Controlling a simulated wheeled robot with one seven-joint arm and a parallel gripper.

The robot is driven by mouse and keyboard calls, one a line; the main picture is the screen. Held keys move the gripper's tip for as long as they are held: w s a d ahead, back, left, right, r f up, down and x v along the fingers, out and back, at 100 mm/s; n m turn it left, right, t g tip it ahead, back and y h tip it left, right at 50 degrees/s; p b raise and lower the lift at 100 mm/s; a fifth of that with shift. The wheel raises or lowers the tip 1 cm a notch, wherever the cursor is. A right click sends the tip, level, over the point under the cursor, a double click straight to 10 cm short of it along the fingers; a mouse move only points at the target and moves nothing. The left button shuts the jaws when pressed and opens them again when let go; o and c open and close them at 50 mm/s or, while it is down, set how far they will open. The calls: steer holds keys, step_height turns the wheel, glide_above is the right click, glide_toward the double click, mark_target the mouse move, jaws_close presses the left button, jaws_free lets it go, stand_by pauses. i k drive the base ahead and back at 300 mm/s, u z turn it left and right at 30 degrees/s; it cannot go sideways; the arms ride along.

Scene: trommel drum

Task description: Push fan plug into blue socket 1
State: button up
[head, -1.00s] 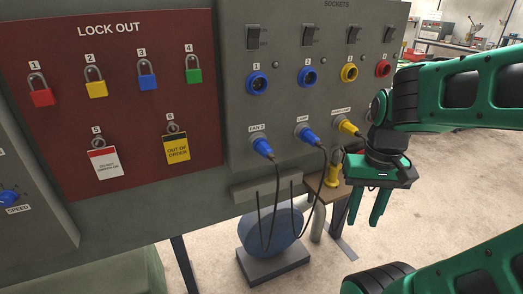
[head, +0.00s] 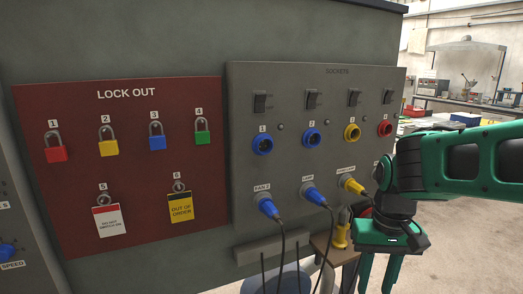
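The fan plug (head: 267,206) is blue and sits in a holder under a label reading FAN 2, with a dark cable hanging from it. Blue socket 1 (head: 263,144) is a round blue ring with a dark, empty opening, above the plug on the grey sockets panel (head: 330,85). My gripper (head: 377,282) is at the lower right, pointing down, apart from the plug and to its right. Its two fingers are spread with nothing visible between them; their tips are close to the bottom edge of the picture.
A blue lamp plug (head: 313,195) and a yellow plug (head: 351,184) are parked right of the fan plug. Blue socket 2 (head: 312,138), a yellow socket (head: 352,132) and a red socket (head: 385,128) continue the row. The red lock-out board (head: 135,225) is at left.

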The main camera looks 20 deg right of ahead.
mark_target(266, 206)
steer(key=z, duration=1.45)
steer(key=k, duration=1.7)
steer(key=u, duration=0.4)
steer(key=i, duration=1)
steer(key=z, duration=0.1)
